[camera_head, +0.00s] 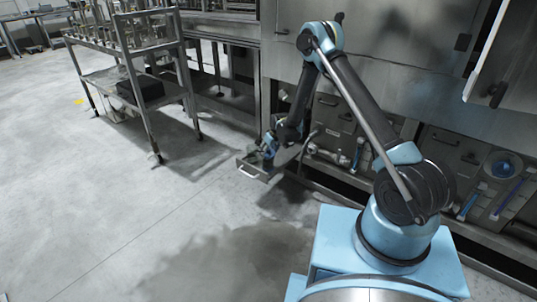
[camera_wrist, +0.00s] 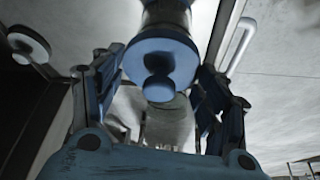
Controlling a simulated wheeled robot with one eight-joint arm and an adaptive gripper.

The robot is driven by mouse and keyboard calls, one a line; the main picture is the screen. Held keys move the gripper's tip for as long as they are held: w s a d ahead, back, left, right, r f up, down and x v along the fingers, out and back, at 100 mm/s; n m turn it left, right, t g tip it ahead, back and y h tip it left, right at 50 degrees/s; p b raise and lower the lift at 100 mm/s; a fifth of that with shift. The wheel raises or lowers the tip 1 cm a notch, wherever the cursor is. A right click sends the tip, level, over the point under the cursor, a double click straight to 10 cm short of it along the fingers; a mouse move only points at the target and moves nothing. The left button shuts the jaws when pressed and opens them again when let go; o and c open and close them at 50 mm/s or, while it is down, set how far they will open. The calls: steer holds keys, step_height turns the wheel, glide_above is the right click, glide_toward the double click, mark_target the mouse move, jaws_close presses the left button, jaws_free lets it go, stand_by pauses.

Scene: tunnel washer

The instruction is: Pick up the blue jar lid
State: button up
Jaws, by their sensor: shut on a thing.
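The blue jar lid (camera_wrist: 160,60) shows in the wrist view as a round blue disc with a rounded knob on its near side. It sits between the two fingers of my gripper (camera_wrist: 160,75), which is shut on it. A pale, glassy cylinder shows beyond the lid; I cannot tell whether the two are touching. In the head view my gripper (camera_head: 268,148) is low, over an open metal drawer (camera_head: 250,170) at the front of the machine. The lid is too small and hidden to make out there.
A metal rack cart (camera_head: 150,75) with a dark box (camera_head: 140,90) on its lower shelf stands at the left. Steel machine panels (camera_head: 385,40) rise behind my arm. A round blue bowl-like item (camera_head: 503,165) is in the panel at the right.

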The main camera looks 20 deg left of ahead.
step_height(320, 180, up, 9)
steer(key=shift+r, duration=0.1)
steer(key=shift+f, duration=3.9)
steer(key=shift+f, duration=0.1)
steer(key=o, duration=0.9)
steer(key=shift+o, duration=1.1)
